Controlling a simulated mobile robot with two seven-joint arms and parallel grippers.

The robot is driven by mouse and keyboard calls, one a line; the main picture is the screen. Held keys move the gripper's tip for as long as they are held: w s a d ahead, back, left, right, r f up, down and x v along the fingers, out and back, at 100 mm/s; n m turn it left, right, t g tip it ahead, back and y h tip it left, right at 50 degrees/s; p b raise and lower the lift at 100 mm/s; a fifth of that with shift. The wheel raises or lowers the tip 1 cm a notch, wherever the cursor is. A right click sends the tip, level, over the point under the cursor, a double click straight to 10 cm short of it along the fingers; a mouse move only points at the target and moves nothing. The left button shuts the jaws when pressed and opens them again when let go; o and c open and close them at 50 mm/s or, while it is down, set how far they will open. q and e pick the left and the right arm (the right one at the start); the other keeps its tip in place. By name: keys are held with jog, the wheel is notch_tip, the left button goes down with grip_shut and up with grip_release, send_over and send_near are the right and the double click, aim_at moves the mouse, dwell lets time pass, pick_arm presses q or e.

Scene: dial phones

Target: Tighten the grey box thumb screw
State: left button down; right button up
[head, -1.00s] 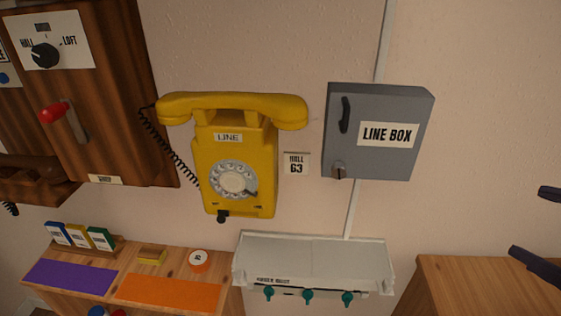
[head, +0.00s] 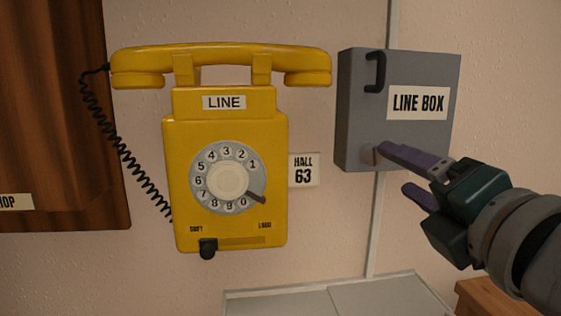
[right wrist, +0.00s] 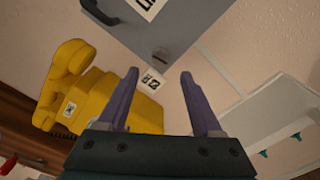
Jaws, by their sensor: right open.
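The grey line box (head: 360,110) hangs on the wall right of the yellow phone, with a dark handle (head: 376,72) at its upper left. Its thumb screw (head: 367,155) is at the lower left of the front, partly behind a purple finger of my right gripper. My right gripper (head: 393,170) is open and empty, one fingertip overlapping the screw in the head view. In the right wrist view the screw (right wrist: 160,53) shows beyond the gap between the open fingers (right wrist: 158,74), apart from them. My left gripper is not in view.
The yellow dial phone (head: 180,150) hangs left of the box, with a "HALL 63" tag (head: 303,170) between them. A pale conduit (head: 376,230) runs below the box. A pale case (head: 300,300) is underneath, and a wooden surface (head: 490,297) at lower right.

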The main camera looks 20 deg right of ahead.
aim_at(374, 157)
jog(key=x, duration=0.7)
jog(key=shift+w, duration=0.2)
jog(key=shift+c, duration=0.4)
grip_shut()
